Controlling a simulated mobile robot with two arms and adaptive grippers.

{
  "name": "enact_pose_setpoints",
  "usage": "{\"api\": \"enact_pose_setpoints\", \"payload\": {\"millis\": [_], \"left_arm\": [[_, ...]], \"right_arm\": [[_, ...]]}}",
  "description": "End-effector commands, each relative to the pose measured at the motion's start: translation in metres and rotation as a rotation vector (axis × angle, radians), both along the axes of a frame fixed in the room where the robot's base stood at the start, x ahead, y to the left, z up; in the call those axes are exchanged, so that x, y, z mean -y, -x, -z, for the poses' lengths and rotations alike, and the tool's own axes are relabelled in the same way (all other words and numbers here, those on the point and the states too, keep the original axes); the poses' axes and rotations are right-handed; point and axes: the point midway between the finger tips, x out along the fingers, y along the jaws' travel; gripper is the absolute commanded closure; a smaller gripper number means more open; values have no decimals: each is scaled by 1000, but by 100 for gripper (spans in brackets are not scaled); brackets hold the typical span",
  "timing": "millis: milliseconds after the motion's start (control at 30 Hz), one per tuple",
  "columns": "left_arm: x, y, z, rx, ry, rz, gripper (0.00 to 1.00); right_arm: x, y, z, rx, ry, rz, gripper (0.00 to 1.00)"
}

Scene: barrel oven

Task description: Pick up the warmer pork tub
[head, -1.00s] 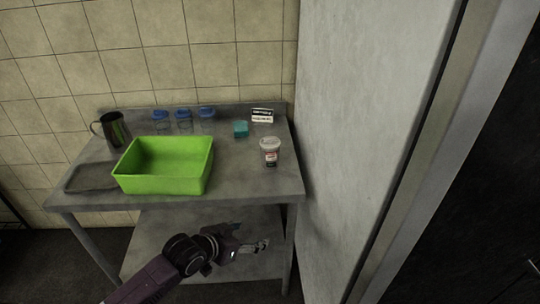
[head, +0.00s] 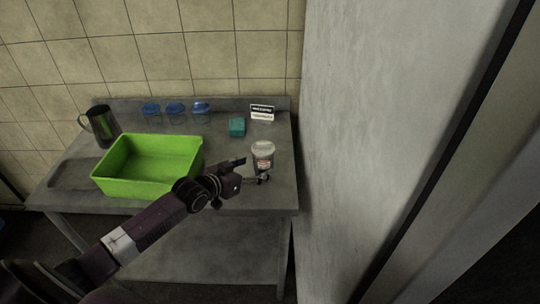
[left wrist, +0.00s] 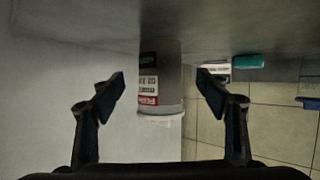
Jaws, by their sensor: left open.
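The pork tub (head: 263,153) is a pale, cup-shaped tub with a whitish lid and a red, white and dark label. It stands upright on the steel table near its right side. My left gripper (head: 252,170) is open just in front of the tub, at about table-top height. In the left wrist view the picture is upside down, and the tub (left wrist: 160,88) shows between the two spread fingers (left wrist: 162,92), a little beyond their tips. I cannot see any finger touching it. The tub's lower front is partly hidden by the gripper in the head view. My right gripper is not in view.
A green bin (head: 150,182) stands on the table left of my arm. A metal mug (head: 103,126), blue-lidded containers (head: 176,109), a teal block (head: 237,127) and a small sign (head: 262,113) stand behind. A grey wall (head: 350,130) rises close right of the table.

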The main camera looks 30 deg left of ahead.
Motion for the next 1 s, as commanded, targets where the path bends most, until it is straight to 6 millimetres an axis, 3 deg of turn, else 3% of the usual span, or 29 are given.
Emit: {"api": "enact_pose_setpoints", "payload": {"millis": [200,300,467,600,767,1000], "left_arm": [[3,-15,5,1,0,0,31],[4,-22,7,0,0,0,31],[7,-41,14,1,1,-1,31],[9,-55,22,0,1,0,31],[11,-61,25,1,-1,0,31],[10,-61,26,0,-1,0,35]], "right_arm": [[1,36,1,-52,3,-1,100],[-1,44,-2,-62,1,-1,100],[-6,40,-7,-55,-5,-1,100],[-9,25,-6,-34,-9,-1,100],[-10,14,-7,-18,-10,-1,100],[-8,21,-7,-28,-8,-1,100]]}}
